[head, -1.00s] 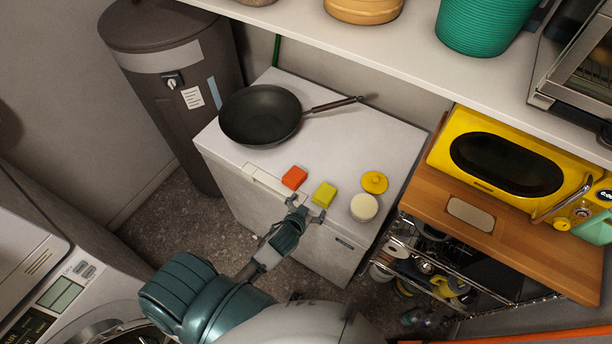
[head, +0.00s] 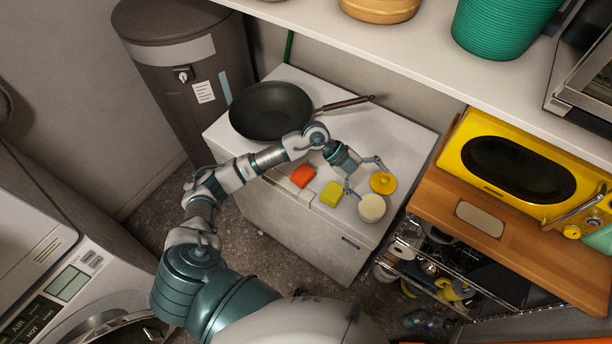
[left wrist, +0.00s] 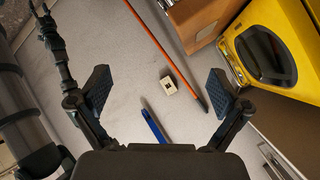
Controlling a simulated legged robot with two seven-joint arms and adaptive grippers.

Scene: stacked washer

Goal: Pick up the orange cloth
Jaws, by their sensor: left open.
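The orange cloth (head: 302,175) is a small folded block on the white cabinet top (head: 398,135), near its front edge. It lies left of a yellow-green cloth (head: 332,194). My left gripper (head: 369,179) is open and empty, over the cabinet top to the right of both cloths, near a yellow round lid (head: 382,184) and a white round jar (head: 371,208). My left forearm passes just behind the orange cloth. In the left wrist view the open fingers (left wrist: 158,92) show with nothing between them held; the orange cloth is not seen there. My right gripper is not in view.
A black pan (head: 268,110) lies at the back left of the cabinet top. A shelf (head: 400,62) overhangs the back. A yellow microwave (head: 475,145) on a wooden top (head: 440,190) stands at the right, also in the left wrist view (left wrist: 262,50).

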